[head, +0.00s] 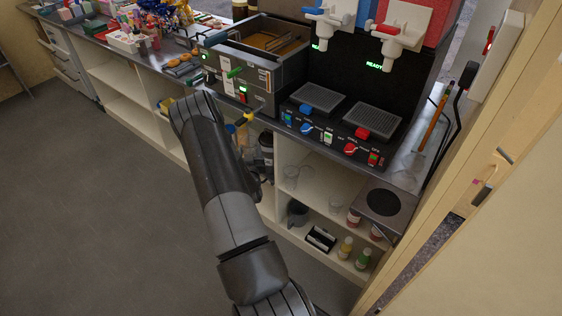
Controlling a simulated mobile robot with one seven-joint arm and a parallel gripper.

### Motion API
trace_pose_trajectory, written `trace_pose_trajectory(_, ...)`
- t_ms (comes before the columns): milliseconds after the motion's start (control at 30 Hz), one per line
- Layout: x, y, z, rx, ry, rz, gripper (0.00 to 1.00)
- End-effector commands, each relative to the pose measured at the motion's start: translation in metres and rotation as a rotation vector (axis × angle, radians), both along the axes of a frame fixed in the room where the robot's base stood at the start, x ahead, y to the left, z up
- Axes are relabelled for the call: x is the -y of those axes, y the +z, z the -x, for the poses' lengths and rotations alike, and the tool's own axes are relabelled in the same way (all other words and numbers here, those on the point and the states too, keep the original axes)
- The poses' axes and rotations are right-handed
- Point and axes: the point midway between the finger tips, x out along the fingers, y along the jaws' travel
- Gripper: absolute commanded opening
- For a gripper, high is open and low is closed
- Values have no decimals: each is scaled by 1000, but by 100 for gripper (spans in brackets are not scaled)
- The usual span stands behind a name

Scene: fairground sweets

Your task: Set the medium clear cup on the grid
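Clear cups stand on the open shelves under the counter. One (291,176) is on the upper shelf right of my arm, and another (335,203) is lower and further right. I cannot tell which is the medium one. Two dark drip grids sit on the slush machine's base: a left grid (319,97) under the blue tap and a right grid (373,120) under the red tap. Both grids look bare. My arm reaches up from the bottom and bends left of the shelves.
The slush machine's blue tap (328,17) and red tap (397,36) overhang the grids. A fryer-like unit (250,65) stands to the left. Bottles (346,247) stand on the bottom shelf.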

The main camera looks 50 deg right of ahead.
Motion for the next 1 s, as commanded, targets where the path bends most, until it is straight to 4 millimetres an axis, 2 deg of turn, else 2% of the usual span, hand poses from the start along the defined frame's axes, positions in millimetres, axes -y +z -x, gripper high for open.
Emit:
trace_pose_trajectory(33, -20, 14, -16, 3, 32, 1, 33)
trace_pose_trajectory(100, -44, 30, -33, 4, 67, 1, 33)
trace_pose_trajectory(300, -104, 71, -64, 3, 146, 2, 33)
trace_pose_trajectory(433, -121, 98, -68, 3, 147, 3, 33)
trace_pose_trajectory(533, -119, 119, -64, 6, 118, 5, 33)
trace_pose_trajectory(633, -106, 141, -53, 7, 61, 8, 33)
trace_pose_trajectory(867, -51, 188, -5, 8, -126, 12, 33)
trace_pose_trajectory(1000, -16, 212, 33, 9, -248, 8, 33)
